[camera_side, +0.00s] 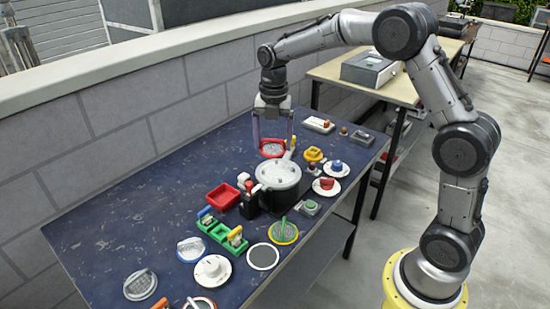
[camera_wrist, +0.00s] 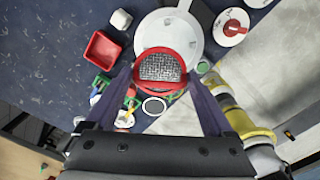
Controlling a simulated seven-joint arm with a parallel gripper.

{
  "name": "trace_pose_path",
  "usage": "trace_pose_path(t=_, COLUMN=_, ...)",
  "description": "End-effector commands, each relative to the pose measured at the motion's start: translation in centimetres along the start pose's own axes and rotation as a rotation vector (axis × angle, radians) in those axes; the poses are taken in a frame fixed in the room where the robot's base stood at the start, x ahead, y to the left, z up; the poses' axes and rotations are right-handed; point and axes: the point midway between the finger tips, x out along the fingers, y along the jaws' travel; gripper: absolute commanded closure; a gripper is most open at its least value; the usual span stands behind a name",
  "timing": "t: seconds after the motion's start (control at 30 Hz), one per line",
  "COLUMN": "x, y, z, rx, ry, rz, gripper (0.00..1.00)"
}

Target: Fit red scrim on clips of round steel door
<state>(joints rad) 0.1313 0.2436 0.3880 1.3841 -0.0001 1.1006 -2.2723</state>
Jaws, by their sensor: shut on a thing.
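The red scrim (camera_side: 271,149) is a red frame with a rounded end around grey mesh. My gripper (camera_side: 272,142) is shut on it, one finger at each side. In the wrist view the scrim (camera_wrist: 161,67) lies between the fingertips (camera_wrist: 161,73), in front of part of the round steel door. The round steel door (camera_side: 278,173) is a pale disc on a drum-like body with an upright handle at its rim. In the side view the scrim shows just behind the door's far edge. The gap between them is unclear.
A red tray (camera_side: 222,196) and a green holder (camera_side: 221,233) stand left of the door (camera_wrist: 190,22). White plates with red (camera_side: 327,186) and blue (camera_side: 336,168) parts stand right. Several round lids crowd the front. The table's left side (camera_side: 110,225) is mostly clear.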

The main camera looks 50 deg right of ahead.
Motion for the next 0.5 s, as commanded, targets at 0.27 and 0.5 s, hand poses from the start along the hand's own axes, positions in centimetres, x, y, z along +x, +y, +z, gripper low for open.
trace_pose_path(t=0.27, x=1.7, y=-1.4, z=1.6, rx=0.048, ry=0.017, rz=-0.02, gripper=0.69)
trace_pose_path(t=0.5, x=3.8, y=-1.5, z=1.5, rx=0.047, ry=0.018, rz=-0.022, gripper=0.69)
